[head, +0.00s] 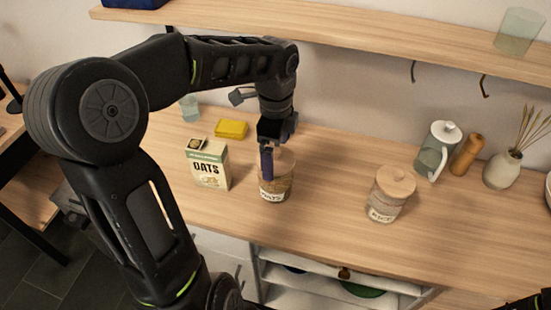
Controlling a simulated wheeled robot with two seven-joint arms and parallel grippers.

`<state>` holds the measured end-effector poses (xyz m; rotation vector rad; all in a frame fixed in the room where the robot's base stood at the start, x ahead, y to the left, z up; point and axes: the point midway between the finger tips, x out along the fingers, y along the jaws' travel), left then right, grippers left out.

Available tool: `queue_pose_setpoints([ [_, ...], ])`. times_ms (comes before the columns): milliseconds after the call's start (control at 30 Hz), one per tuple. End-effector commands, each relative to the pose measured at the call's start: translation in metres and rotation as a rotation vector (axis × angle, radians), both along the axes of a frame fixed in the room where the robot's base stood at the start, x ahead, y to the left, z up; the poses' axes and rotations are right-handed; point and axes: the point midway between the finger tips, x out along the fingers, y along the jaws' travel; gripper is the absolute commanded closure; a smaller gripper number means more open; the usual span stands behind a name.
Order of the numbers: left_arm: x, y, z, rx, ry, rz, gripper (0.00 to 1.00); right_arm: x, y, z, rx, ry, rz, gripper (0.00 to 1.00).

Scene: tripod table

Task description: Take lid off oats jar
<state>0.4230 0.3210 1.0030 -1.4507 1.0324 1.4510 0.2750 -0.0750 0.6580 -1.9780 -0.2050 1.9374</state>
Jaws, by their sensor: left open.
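The oats jar (274,188) is a clear jar with brown contents and a white label, upright on the wooden counter. My left gripper (268,158) is open and points down at the jar's top. One dark finger shows in front of the jar's upper part. The gripper hides much of the jar's top, so I cannot tell whether a lid is on it or whether the fingers touch it. My right gripper is not in view.
An oats carton (208,168) stands close left of the jar, with a yellow block (231,128) behind. A wooden-lidded jar (388,198), glass jug (434,152), wooden mill (466,155) and reed vase (502,170) stand right. The counter (325,180) between the jars is clear. A shelf (380,42) hangs above.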

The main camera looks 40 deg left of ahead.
Motion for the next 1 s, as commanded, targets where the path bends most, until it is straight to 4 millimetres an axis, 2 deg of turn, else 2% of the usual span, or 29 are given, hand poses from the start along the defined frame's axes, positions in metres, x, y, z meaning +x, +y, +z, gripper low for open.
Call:
queue_pose_setpoints([
  [67, 0.0, 0.0, 0.0001, 0.0, 0.0, 0.0, 0.04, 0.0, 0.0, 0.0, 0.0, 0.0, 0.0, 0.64],
  [700, 0.0001, 0.0001, 0.0002, 0.0, 0.0, 0.0, 0.56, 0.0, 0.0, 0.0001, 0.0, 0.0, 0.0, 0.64],
  [1000, 0.0005, 0.0002, 0.0027, 0.001, -0.002, 0.0, 0.57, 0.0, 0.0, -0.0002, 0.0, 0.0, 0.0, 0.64],
])
